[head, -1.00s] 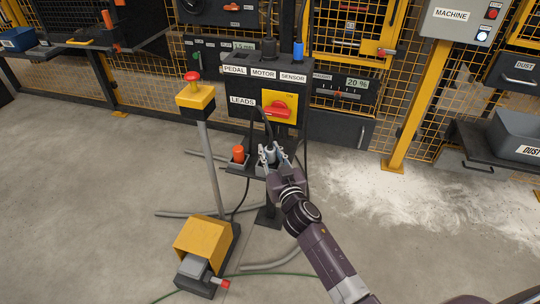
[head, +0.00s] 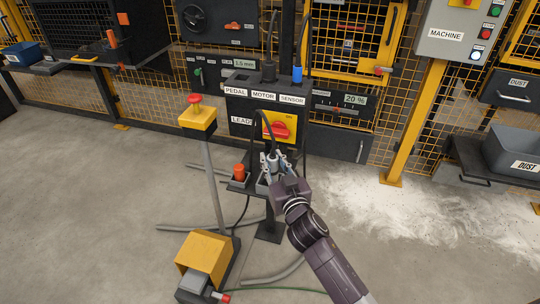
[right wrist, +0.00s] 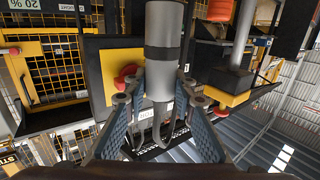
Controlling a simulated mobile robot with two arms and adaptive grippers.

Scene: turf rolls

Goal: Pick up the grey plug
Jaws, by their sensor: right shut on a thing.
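The grey plug (head: 271,161) is between the fingers of my right gripper (head: 276,163), beside the orange plug on the small shelf under the LEADS label. In the right wrist view the grey plug (right wrist: 163,45) is a thick upright cylinder with a dark band, and its lower end sits between the blue-grey fingers (right wrist: 160,98). A dark lead loops at the plug. My right gripper is shut on it. Whether its far end is clear of the shelf cannot be told. My left gripper is out of view.
An orange plug (head: 239,171) stands just left on the shelf. The control box (head: 236,105) with a red switch (head: 278,130) is right behind. A yellow button post (head: 197,120) and a yellow pedal (head: 204,252) stand to the left. White dust lies on the floor at right.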

